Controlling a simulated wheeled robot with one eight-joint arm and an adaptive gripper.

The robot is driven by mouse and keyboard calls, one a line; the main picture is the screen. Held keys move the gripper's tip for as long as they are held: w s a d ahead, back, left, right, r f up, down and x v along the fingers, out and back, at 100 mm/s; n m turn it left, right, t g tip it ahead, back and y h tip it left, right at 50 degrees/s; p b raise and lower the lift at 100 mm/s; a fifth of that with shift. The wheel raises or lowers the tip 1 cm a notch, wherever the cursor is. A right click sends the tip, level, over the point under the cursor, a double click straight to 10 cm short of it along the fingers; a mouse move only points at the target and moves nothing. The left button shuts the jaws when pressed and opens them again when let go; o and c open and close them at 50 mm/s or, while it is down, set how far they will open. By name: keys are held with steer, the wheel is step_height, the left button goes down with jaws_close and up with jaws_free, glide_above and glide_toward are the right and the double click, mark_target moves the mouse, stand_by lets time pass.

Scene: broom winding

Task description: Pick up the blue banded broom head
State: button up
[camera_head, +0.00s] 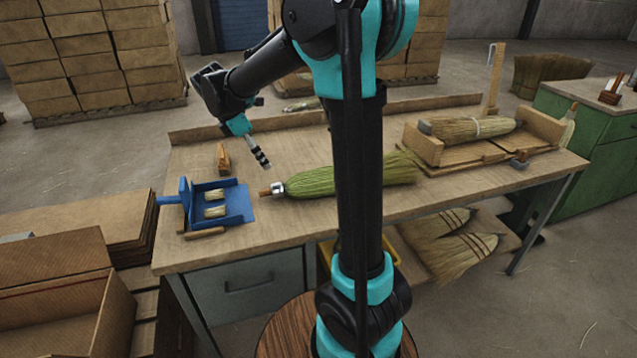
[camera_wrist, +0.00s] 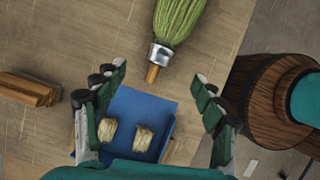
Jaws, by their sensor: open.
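I cannot make out a blue band on any broom head. Several broom heads are in the head view. A green one (camera_head: 312,182) with a metal collar lies mid-bench, partly hidden by my arm; it also shows in the wrist view (camera_wrist: 180,18). A straw one with a pale band (camera_head: 460,129) rests in a wooden cradle. Two with dark bands (camera_head: 465,254) lie on the shelf below. My gripper (camera_head: 262,160) is open and empty above the bench. In the wrist view my gripper (camera_wrist: 157,84) has its fingers apart over a blue dustpan.
The blue dustpan (camera_head: 237,204) holds two small pale bundles. A wooden block (camera_head: 223,158) stands behind it. The wooden cradle (camera_head: 428,148) and an upright post (camera_head: 493,78) are at the bench's right. Open cardboard boxes (camera_head: 60,315) stand at lower left.

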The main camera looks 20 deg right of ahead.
mark_target(279, 184)
steer(key=x, duration=0.9)
steer(key=shift+f, duration=0.1)
steer(key=shift+s+x, duration=0.15)
steer(key=shift+x, duration=1.15)
steer(key=shift+s+x, duration=0.1)
steer(key=shift+x, duration=1.25)
steer(key=shift+c, duration=0.3)
steer(key=c, duration=1.5)
